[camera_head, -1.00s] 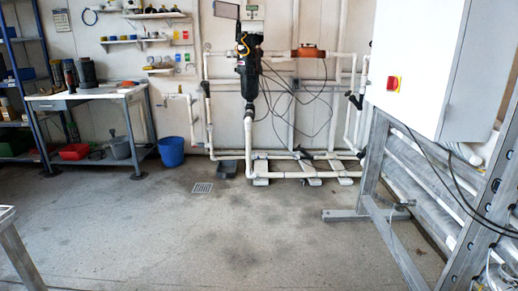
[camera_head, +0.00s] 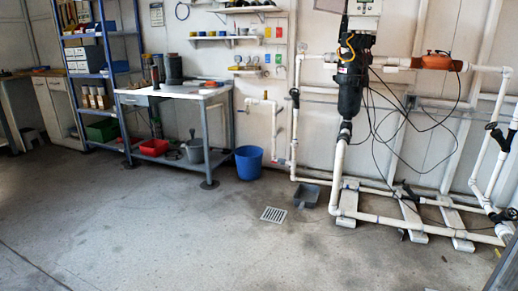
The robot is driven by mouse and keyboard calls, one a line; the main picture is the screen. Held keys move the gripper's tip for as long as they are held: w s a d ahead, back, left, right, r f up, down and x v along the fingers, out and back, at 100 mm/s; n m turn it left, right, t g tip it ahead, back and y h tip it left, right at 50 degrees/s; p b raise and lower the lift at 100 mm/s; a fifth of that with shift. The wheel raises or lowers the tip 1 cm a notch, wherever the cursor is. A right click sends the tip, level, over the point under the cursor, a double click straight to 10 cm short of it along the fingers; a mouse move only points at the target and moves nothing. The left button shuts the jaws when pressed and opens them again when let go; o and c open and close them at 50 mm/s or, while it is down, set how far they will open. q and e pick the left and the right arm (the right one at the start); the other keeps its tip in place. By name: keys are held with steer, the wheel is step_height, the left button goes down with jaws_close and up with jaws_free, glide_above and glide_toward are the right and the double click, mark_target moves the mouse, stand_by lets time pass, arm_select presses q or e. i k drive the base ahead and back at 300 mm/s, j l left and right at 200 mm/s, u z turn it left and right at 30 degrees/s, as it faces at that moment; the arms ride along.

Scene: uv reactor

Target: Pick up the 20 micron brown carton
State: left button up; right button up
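Several small brown cartons (camera_head: 93,98) with pale parts stand side by side on a lower shelf of the blue shelving unit (camera_head: 140,63) at the left. They are too small to read any micron marking, so I cannot tell which is the 20 micron one. More boxes (camera_head: 85,60) in white and grey stand on the shelves above them. Neither of my grippers is in view.
A workbench (camera_head: 172,96) stands right of the shelving, with a red bin (camera_head: 154,147) on its lower shelf. A blue bucket (camera_head: 249,162) stands beside it. White piping with a black filter housing (camera_head: 351,80) fills the right. The floor (camera_head: 150,225) in front is open.

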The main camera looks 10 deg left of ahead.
mark_target(86, 98)
steer(key=i+j+u, duration=0.1)
steer(key=i+u, duration=0.35)
steer(key=i, duration=0.25)
steer(key=i+l+u, duration=0.2)
steer(key=i+u, duration=0.25)
steer(key=i, duration=0.25)
steer(key=i+j+u, duration=0.1)
steer(key=i+u, duration=0.6)
steer(key=i, duration=0.25)
steer(key=i+l+u, duration=0.35)
steer(key=i+j+u, duration=0.15)
steer(key=i+u, duration=0.2)
steer(key=i, duration=0.45)
steer(key=i+u, duration=0.4)
steer(key=i, duration=2.05)
steer(key=i+z, duration=0.2)
steer(key=i, duration=0.3)
steer(key=i+z, duration=0.2)
steer(key=i, duration=0.35)
steer(key=i+j+z, duration=0.15)
steer(key=i, duration=0.35)
steer(key=i+z, duration=0.3)
steer(key=z, duration=0.15)
steer(key=i+j+z, duration=0.25)
steer(key=z, duration=0.15)
steer(key=i+j+z, duration=0.25)
steer(key=z, duration=0.2)
steer(key=i+j+z, duration=0.65)
steer(key=j, duration=0.2)
